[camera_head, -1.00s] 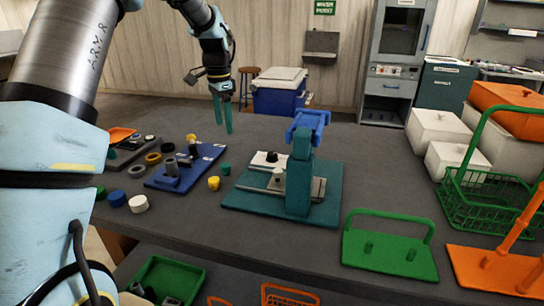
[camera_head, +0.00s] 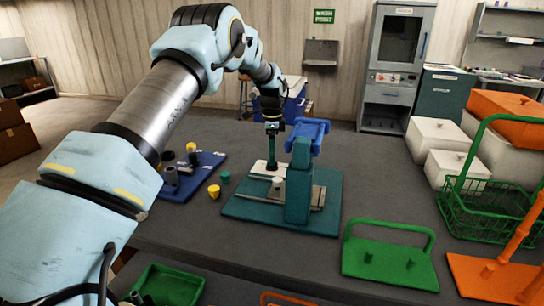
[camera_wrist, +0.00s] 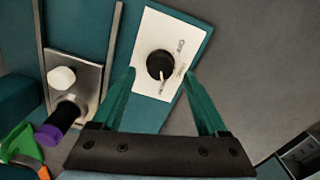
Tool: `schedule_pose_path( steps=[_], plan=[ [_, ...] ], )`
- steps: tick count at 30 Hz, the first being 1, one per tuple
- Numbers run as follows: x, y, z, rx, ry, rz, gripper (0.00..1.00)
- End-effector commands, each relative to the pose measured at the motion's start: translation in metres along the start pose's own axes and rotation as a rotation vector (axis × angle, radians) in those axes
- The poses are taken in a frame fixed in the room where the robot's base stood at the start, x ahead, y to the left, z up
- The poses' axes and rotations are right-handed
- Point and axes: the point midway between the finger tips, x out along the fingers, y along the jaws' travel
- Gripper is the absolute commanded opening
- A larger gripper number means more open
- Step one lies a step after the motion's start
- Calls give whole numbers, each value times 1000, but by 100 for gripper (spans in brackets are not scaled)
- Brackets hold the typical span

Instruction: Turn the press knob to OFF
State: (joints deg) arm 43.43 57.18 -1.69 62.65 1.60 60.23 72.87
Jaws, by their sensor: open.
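The press (camera_head: 299,185) stands on a teal base on the table, with a blue head on its column. In the wrist view its black round knob (camera_wrist: 160,64) sits on a white plate (camera_wrist: 181,32) with small labels on its right side that I cannot read clearly. A short pale mark shows on the knob's lower edge in that view. My gripper (camera_wrist: 158,73) is open, its teal fingers pointing at the plate with one on each side of the knob; I cannot tell whether they touch it. In the head view my gripper (camera_head: 272,160) is above the plate and hides the knob.
Beside the knob plate is a metal strip (camera_wrist: 76,80) with a white round part. A blue fixture board (camera_head: 205,163) and a yellow piece (camera_head: 214,191) are left of the press. A green handled plate (camera_head: 390,262) and green basket (camera_head: 485,215) are right.

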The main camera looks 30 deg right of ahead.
Motion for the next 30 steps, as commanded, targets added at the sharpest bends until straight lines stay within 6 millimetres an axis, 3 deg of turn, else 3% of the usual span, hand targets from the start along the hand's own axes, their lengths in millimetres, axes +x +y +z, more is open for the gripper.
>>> schedule_pose_path(
  steps=[6,17,30],
  plan=[
    [22,0,0,0,0,1,76],
    [26,0,0,-1,0,-1,75],
    [26,0,0,-1,0,-1,26]
  ],
)
